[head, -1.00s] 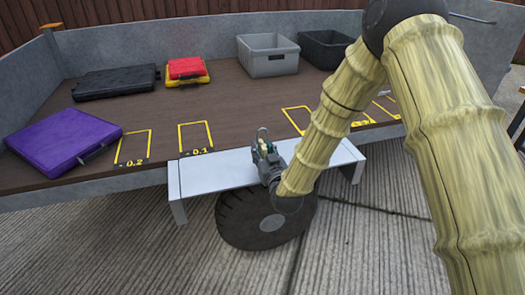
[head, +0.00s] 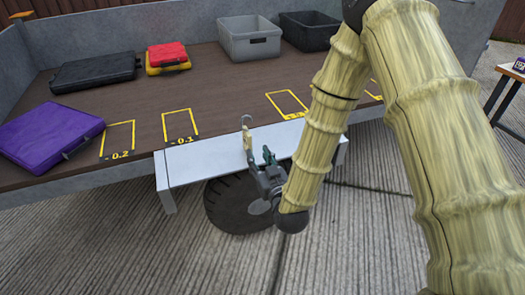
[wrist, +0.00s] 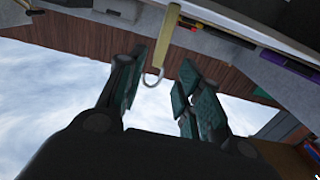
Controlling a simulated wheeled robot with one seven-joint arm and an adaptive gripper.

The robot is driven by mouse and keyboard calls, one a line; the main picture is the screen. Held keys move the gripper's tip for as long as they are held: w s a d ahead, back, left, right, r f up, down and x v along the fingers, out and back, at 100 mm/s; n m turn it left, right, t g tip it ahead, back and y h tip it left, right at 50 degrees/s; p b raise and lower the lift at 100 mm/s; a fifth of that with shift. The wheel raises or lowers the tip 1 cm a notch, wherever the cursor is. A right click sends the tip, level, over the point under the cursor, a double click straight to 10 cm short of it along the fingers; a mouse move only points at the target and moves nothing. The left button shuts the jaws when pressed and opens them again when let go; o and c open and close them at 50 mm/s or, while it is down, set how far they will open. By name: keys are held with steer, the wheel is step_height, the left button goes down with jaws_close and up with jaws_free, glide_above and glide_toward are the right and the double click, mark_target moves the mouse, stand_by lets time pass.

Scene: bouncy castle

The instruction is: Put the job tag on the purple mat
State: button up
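The job tag (head: 248,141) is a small pale-yellow piece with a grey hook at its top. It stands upright at the white bench's back edge, apart from my gripper. My gripper (head: 266,155) is just to its right and nearer the camera. In the wrist view the tag (wrist: 166,42) shows beyond my fingers (wrist: 158,82), its hook lined up with the gap between them. The fingers are apart with nothing between them. The purple mat (head: 48,137) appears as a thick, flat purple slab with a dark handle, at the left of the brown deck.
The white bench (head: 205,163) fronts the deck. Yellow-outlined spots (head: 181,125) mark the deck's front. Behind are a black case (head: 95,72), red and yellow cases (head: 167,55), a grey bin (head: 248,38) and a black bin (head: 313,33). A small table (head: 507,72) stands far right.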

steer(key=shift+s, duration=0.1)
steer(key=s+d+f+g+h, duration=0.1)
steer(key=s+d+f+g, duration=0.3)
steer(key=s+f, duration=0.3)
steer(key=s+d+f+m+g+h, duration=0.1)
steer(key=s+d+f+g, duration=0.3)
steer(key=s+f, duration=0.4)
steer(key=s+d+f+m+g+h, duration=0.1)
steer(key=s+d+f, duration=0.5)
steer(key=f, duration=0.7)
steer(key=s+g+h, duration=0.1)
steer(key=s+g, duration=0.1)
steer(key=shift+s+f+g, duration=0.15)
steer(key=shift+f+g, duration=0.05)
steer(key=shift+g, duration=0.2)
steer(key=shift+o, duration=0.5)
steer(key=s+d+f+m+g, duration=0.1)
steer(key=s+d+f+g, duration=0.1)
steer(key=s, duration=0.6)
steer(key=s+d+f+m+g+h, duration=0.1)
steer(key=s+d+f+g, duration=0.1)
steer(key=s, duration=0.6)
steer(key=shift+d+f+g, duration=0.2)
steer(key=shift+d+g, duration=0.4)
steer(key=shift+d, duration=0.55)
steer(key=shift+s+h, duration=0.25)
steer(key=shift+h, duration=0.05)
steer(key=shift+d, duration=0.1)
